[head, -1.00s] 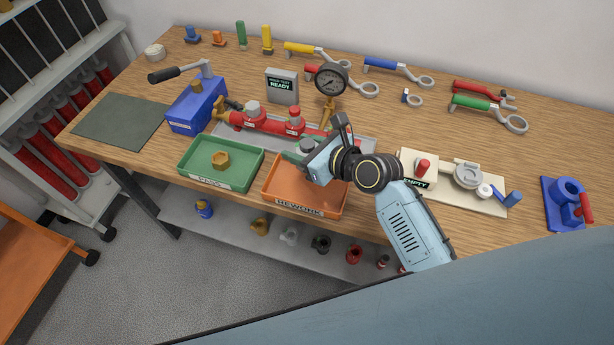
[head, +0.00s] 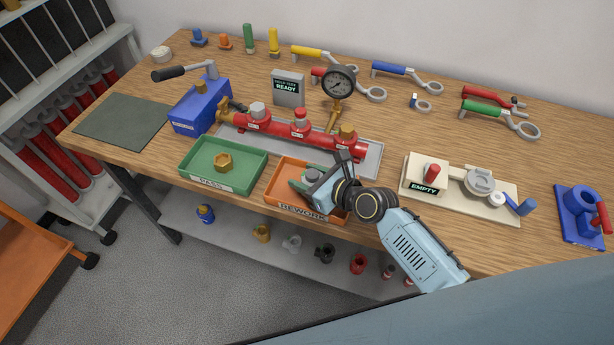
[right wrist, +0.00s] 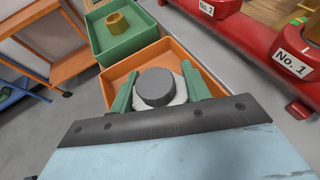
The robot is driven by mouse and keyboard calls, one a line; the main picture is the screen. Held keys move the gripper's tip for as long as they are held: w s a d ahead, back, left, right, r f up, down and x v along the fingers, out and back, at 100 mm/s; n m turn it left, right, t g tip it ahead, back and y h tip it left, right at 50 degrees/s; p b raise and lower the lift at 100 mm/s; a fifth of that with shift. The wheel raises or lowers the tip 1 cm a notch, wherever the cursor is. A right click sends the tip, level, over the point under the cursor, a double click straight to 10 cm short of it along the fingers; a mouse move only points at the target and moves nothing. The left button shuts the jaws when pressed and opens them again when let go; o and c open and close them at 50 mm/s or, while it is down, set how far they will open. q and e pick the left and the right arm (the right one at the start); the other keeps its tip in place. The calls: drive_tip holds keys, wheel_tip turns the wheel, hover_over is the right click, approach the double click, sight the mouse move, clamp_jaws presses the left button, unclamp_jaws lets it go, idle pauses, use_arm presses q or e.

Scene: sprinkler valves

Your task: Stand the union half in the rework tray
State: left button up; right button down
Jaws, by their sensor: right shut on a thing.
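The orange rework tray (head: 276,188) sits at the front edge of the bench, and it also shows in the right wrist view (right wrist: 176,50). My right gripper (head: 318,176) is over this tray. Its green fingers are shut on the grey union half (right wrist: 157,87), which has a round dark top facing the wrist camera. In the head view the union half (head: 311,171) is mostly hidden by the gripper. I cannot tell whether its underside touches the tray floor. My left gripper is not in view.
The green pass tray (head: 187,173) with a brass nut (head: 223,163) stands just left of the rework tray. Behind is a red manifold (head: 275,127) on a grey plate, with a gauge (head: 338,83). A cream board (head: 415,187) lies to the right.

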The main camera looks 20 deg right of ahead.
drive_tip(key=c, duration=1)
unclamp_jaws()
drive_tip(key=shift+f, duration=0.15)
drive_tip(key=shift+o, duration=0.2)
drive_tip(key=shift+s+d+r, duration=0.1)
drive_tip(key=shift+s+r, duration=0.05)
drive_tip(key=shift+r, duration=0.1)
drive_tip(key=p+v, duration=0.1)
drive_tip(key=v, duration=1)
drive_tip(key=shift+s+d+p, duration=0.2)
drive_tip(key=shift+s+p, duration=0.05)
drive_tip(key=shift+p, duration=0.1)
